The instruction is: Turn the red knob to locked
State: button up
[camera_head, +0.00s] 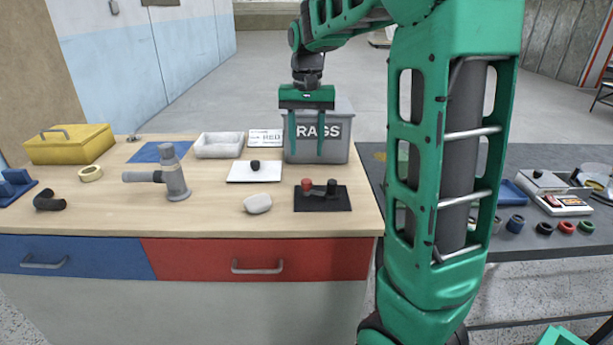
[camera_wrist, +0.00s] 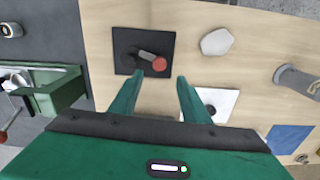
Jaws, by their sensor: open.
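The red knob (camera_head: 307,185) stands on a black square plate (camera_head: 340,203) on the wooden worktop. In the wrist view the red knob (camera_wrist: 159,64) sits at the end of a short grey bar, with a dark round part beside it. I cannot read any locked marking on the plate. My gripper (camera_head: 307,156) points down, open and empty, above the worktop and in front of the rags bin. In the wrist view the gripper's fingertips (camera_wrist: 159,77) show just below the plate's edge, apart from the knob.
A grey RAGS bin (camera_head: 345,145) stands behind the plate. A white plate with a black knob (camera_head: 254,172) and a pale stone-like lump (camera_head: 257,203) lie to its left. A grey tap-like fixture (camera_head: 175,182) stands farther left. A dark side bench (camera_head: 500,235) holds several small items.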

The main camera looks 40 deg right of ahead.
aim_at(307, 181)
notch_tip(307, 181, down, 10)
jog(key=shift+r, duration=0.2)
jog(key=shift+c, duration=0.6)
jog(key=c, duration=0.9)
